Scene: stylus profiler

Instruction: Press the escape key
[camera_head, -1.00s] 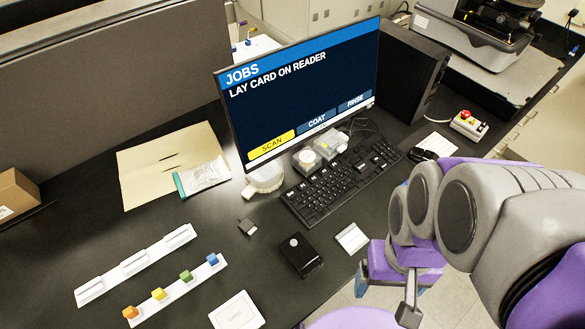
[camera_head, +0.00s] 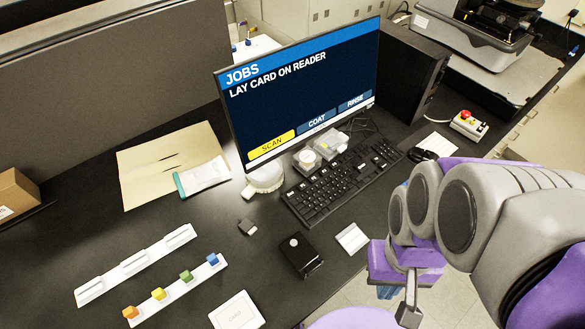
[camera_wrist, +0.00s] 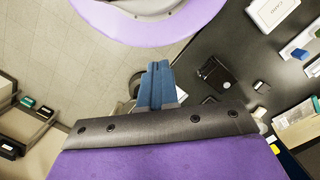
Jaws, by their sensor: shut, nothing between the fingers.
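The black keyboard (camera_head: 318,196) lies on the dark desk in front of the monitor (camera_head: 305,92) in the head view. Its far left corner, by the monitor's foot, is clear of my arm. The escape key's label is too small to read. My gripper (camera_wrist: 158,66) shows blue fingers closed together with nothing between them in the wrist view. In the head view only a bit of its blue fingers (camera_head: 388,292) shows below my purple wrist, beyond the desk's near edge and apart from the keyboard. The wrist view shows floor and desk edge under the fingers.
A black box (camera_head: 301,256), a white card (camera_head: 237,311) and a rack with coloured blocks (camera_head: 172,291) lie left of my gripper. Clear pieces (camera_head: 331,145) stand between keyboard and monitor. A control box with a red button (camera_head: 468,124) is at right.

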